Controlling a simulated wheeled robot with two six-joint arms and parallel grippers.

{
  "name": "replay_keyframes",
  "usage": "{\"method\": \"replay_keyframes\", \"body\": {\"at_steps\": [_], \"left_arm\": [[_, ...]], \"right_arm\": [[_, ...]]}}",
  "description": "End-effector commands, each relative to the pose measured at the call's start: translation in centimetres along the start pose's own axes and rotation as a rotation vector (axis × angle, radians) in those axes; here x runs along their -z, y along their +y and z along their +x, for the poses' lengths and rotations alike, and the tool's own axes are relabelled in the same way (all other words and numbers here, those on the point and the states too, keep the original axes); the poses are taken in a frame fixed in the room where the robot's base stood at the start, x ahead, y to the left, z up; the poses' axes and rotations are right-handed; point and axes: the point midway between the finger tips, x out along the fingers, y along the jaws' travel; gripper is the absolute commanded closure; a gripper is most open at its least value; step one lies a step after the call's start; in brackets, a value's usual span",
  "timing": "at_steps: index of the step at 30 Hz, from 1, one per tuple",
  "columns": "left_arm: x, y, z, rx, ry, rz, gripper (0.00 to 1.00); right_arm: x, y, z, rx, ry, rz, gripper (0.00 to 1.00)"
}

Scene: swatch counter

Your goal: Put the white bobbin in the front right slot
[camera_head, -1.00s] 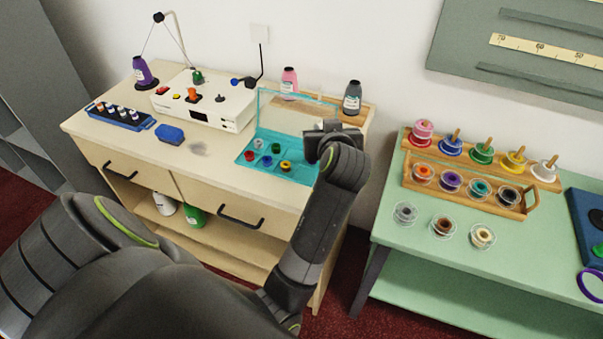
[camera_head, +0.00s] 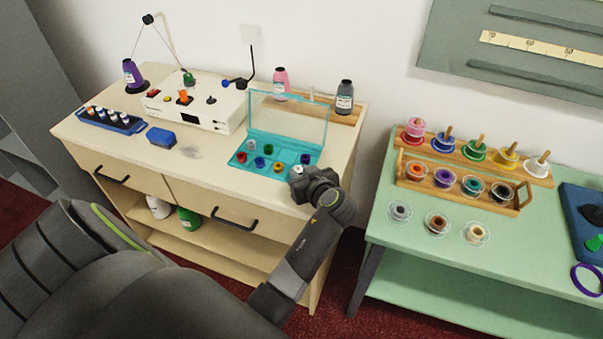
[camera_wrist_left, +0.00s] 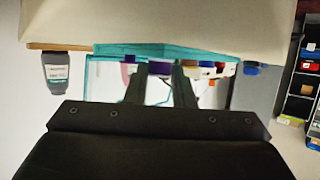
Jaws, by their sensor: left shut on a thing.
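The teal box (camera_head: 247,172) stands on the wooden counter with its clear lid raised at the back. Its slots hold several small bobbins, among them a red one (camera_head: 241,158), a green one (camera_head: 269,149) and a purple one (camera_head: 305,158). My left gripper (camera_head: 297,172) is at the box's front right corner and partly hides it. It is shut on a small whitish thing, apparently the white bobbin (camera_head: 297,169), mostly hidden by the jaws. In the left wrist view, the fingers (camera_wrist_left: 162,85) point toward the box (camera_wrist_left: 155,50); the bobbin is not clear there. My right gripper is out of view.
A white machine (camera_head: 195,108), a blue bobbin rack (camera_head: 110,120) and a blue block (camera_head: 161,137) are on the counter left of the box. A green table (camera_head: 400,240) with spools is at right.

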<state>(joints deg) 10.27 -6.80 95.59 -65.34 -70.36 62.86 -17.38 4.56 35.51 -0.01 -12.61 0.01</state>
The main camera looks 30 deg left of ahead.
Motion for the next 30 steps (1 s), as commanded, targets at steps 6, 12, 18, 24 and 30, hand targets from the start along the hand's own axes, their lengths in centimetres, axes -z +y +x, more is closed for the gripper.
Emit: {"method": "replay_keyframes", "body": {"at_steps": [6, 12, 18, 24, 30], "left_arm": [[-0.58, 0.01, 0.25, -0.001, 0.001, -0.001, 0.98], [-0.86, 0.01, 0.37, -0.001, 0.001, -0.001, 0.98], [-0.81, 0.01, 0.34, -0.001, 0.001, -0.001, 0.69], [-0.77, 0.01, 0.33, -0.001, 0.001, -0.001, 0.69], [-0.32, 0.06, 0.19, -0.003, 0.001, -0.001, 0.69]], "right_arm": [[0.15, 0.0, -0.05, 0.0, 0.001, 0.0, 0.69], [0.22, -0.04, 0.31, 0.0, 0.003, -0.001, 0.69], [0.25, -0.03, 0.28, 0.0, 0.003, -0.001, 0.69], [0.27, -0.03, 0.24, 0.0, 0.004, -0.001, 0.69], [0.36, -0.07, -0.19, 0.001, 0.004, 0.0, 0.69]]}}
